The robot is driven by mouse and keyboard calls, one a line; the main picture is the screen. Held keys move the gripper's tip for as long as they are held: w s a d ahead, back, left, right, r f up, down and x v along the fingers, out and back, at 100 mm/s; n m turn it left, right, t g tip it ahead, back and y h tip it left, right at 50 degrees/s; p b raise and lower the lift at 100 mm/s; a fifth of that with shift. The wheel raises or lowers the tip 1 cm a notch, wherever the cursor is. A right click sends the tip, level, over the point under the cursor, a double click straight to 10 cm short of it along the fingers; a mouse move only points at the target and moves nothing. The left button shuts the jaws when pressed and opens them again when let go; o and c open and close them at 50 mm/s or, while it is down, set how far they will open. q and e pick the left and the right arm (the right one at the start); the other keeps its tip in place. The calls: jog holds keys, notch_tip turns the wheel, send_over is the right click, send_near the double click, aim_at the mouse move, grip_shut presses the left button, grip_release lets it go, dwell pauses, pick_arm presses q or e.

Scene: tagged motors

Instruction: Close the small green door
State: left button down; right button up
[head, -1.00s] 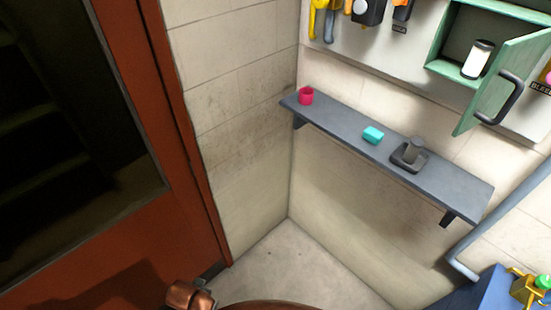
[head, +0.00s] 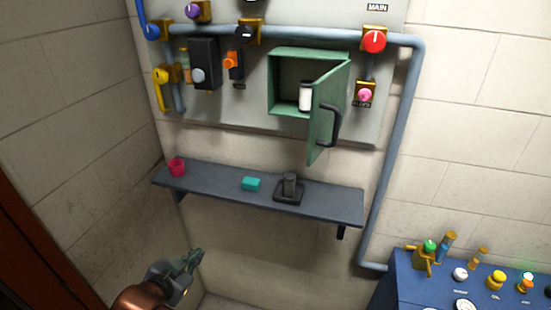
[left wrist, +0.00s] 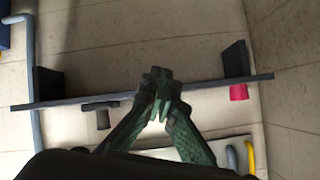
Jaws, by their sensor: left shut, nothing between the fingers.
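The small green door (head: 323,115) stands open, swung out toward me from the right side of a green wall box (head: 300,53). It has a dark curved handle (head: 333,126) on its outer face. A white cylinder with dark ends (head: 306,97) stands in the box. My left gripper (head: 194,258) is low at the lower left, below the shelf and well away from the door. In the left wrist view its green fingers (left wrist: 158,82) meet at the tips with nothing between them. The door is not in the left wrist view. My right gripper is not in view.
A dark shelf (head: 230,197) juts from the wall below the box, between my left gripper and the door. A blue console (head: 410,292) is at the lower right.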

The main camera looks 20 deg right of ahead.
pick_arm(q)
jog(key=s+d+r+m+t+h, duration=0.1)
jog(key=s+d+r+m, duration=0.15)
jog(key=d+r, duration=0.45)
jog(key=s+d+r+m+h, duration=0.2)
jog(key=d+r+m, duration=0.15)
jog(key=r, duration=0.65)
jog(key=s+d+r+m+t+h, duration=0.1)
jog(key=s+d+r+m, duration=0.1)
jog(key=d+r, duration=0.5)
jog(key=s+d+r+m+h, duration=0.1)
jog(key=s+d+r+m, duration=0.35)
jog(key=s+r, duration=0.35)
jog(key=s+d+r+m+h, duration=0.2)
jog(key=s+d+r+m, duration=0.25)
jog(key=s+r, duration=0.35)
jog(key=w+d+p, duration=0.2)
jog(key=w+d, duration=0.3)
jog(key=w, duration=0.5)
jog(key=shift+w+d+n+t+p, duration=0.15)
jog(key=shift+d+n+t+p, duration=0.05)
jog(key=shift+n+t+p, duration=0.1)
jog(key=shift+f, duration=0.1)
jog(key=shift+a, duration=0.1)
